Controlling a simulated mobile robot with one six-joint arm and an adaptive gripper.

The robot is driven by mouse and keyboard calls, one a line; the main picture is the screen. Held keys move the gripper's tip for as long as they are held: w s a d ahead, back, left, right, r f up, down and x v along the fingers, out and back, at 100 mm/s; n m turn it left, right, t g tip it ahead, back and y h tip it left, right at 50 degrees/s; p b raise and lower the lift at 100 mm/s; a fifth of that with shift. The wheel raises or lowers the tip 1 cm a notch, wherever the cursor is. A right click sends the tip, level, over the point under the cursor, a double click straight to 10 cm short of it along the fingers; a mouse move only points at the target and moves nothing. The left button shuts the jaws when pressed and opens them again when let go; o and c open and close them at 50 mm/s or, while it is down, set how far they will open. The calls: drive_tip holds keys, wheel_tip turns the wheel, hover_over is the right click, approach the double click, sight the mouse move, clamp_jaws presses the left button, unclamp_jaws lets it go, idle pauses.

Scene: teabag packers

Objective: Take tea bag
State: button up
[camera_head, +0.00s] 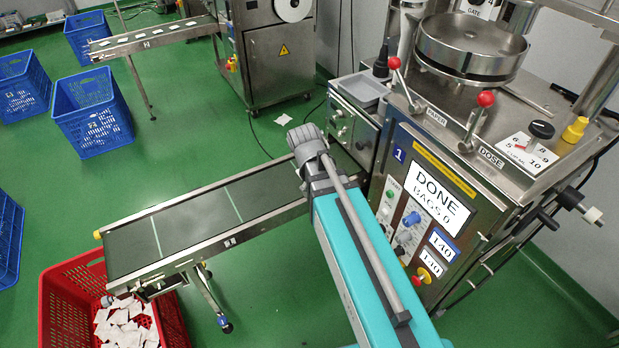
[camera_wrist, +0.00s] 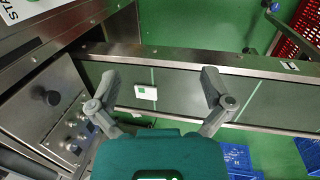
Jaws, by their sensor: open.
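A small white tea bag with a green mark (camera_wrist: 146,92) lies flat on the dark conveyor belt (camera_wrist: 180,92), as the wrist view shows. My gripper (camera_wrist: 160,80) is open above the belt, with one finger on each side of the tea bag as seen from the wrist. The fingers look apart from the bag; their height above it is hard to tell. In the head view the belt (camera_head: 185,230) shows no bag on its visible part, and my teal arm covers its machine end.
A red crate (camera_head: 62,310) holding several tea bags stands below the belt's far end. The packing machine (camera_head: 400,270), with a display reading DONE, BAGS 0, stands at the right. Blue crates (camera_head: 95,128) stand at the left. A steel rail (camera_wrist: 215,60) edges the belt.

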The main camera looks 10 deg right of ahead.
sight(291, 178)
drive_tip(key=w+a+f+n+t+h+b, duration=0.1)
drive_tip(key=w+a+f+n+h+b, duration=0.1)
drive_tip(key=w+f+n+b, duration=0.2)
drive_tip(key=w+a+f+n+h+b, duration=0.3)
drive_tip(key=w+f+n+b, duration=0.1)
drive_tip(key=w+b, duration=0.3)
drive_tip(key=w+a+f+n+t+h+b, duration=0.1)
drive_tip(key=w+a+f+n+h+b, duration=0.1)
drive_tip(key=b, duration=0.5)
drive_tip(key=shift+w+a+f+n+t+h, duration=0.15)
drive_tip(key=shift+w+f+n, duration=0.25)
drive_tip(key=shift+w+n, duration=0.25)
drive_tip(key=shift+w+f+n+t+h, duration=0.1)
drive_tip(key=shift+w+f+n+h, duration=0.1)
drive_tip(key=shift+w+f+n, duration=0.3)
drive_tip(key=shift+w+a+f+n+t+h, duration=0.15)
drive_tip(key=shift+w+f+n, duration=0.15)
drive_tip(key=shift+w+n, duration=0.4)
drive_tip(key=w+a+n+h+b, duration=0.1)
drive_tip(key=w+a+b, duration=0.1)
drive_tip(key=w+a+f+n+t+h+b, duration=0.1)
drive_tip(key=a+n+b, duration=0.1)
drive_tip(key=shift+w+f, duration=0.1)
drive_tip(key=shift+w, duration=0.3)
drive_tip(key=shift+w+a+n+h+b, duration=0.3)
drive_tip(key=shift+a+n+b, duration=0.15)
drive_tip(key=shift+n+b, duration=0.1)
drive_tip(key=shift+s, duration=0.1)
